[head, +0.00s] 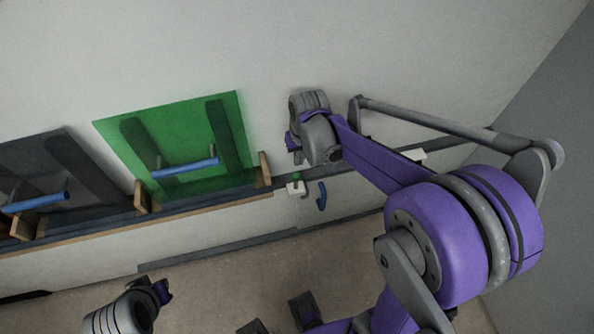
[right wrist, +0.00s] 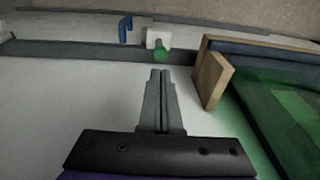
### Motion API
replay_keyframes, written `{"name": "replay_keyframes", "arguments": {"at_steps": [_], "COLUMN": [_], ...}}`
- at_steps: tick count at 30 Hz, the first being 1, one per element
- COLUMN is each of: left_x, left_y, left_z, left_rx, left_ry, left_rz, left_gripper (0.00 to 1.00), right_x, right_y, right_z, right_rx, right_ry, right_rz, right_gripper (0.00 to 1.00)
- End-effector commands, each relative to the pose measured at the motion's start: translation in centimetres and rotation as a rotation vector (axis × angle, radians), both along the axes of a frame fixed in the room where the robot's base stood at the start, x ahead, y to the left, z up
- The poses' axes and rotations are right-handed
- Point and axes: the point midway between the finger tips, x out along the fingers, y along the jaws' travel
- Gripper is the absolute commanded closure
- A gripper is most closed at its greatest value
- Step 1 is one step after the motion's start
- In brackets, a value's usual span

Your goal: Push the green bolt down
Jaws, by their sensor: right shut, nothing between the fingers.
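The green bolt (head: 296,176) is a small knob on a white housing (head: 296,189) fixed by the dark rail, just right of the green panel. In the right wrist view the bolt (right wrist: 161,56) sits in front of its white housing (right wrist: 157,38). My right gripper (head: 297,157) is above the bolt in the head view, pointing down at it. In the right wrist view its fingers (right wrist: 159,73) are together and empty, their tips close to the bolt. I cannot tell whether they touch it. My left gripper (head: 162,291) is low in the head view, away from the bolt; its fingers are unclear.
The green see-through panel (head: 222,150) with a blue bar handle (head: 185,168) is left of the bolt, beside a wooden block (head: 264,168). A blue hook-shaped handle (head: 321,196) is just right of the housing. A dark panel (head: 45,165) is farther left.

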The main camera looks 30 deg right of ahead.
Motion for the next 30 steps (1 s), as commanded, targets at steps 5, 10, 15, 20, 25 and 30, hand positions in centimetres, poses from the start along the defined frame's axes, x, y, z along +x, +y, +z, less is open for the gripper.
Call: {"name": "replay_keyframes", "arguments": {"at_steps": [5,10,15,20,25,30], "left_x": [-0.1,-0.2,-0.2,-0.2,-0.2,-0.3], "left_y": [0.0,0.0,0.0,0.0,0.0,0.0], "left_z": [-0.6,-0.8,-0.9,-0.9,-0.9,-1.5], "left_rx": [0.0,0.0,0.0,0.0,0.0,0.0], "left_ry": [0.002,0.003,0.004,0.004,0.004,0.006], "left_rz": [0.0,0.0,0.0,0.0,0.0,0.0], "left_gripper": [1.0,1.0,1.0,1.0,1.0,1.0], "right_x": [0.5,0.8,1.0,1.0,1.0,0.9], "right_y": [0.1,0.1,0.1,0.1,0.1,0.1], "right_z": [-4.0,-6.4,-7.6,-7.8,-7.8,-8.5], "right_rx": [0.0,0.0,0.0,0.0,0.0,0.0], "right_ry": [0.0,0.0,0.0,0.0,0.0,0.001], "right_rz": [0.001,0.0,0.0,0.0,0.0,0.0], "right_gripper": [1.0,1.0,1.0,1.0,1.0,1.0]}}
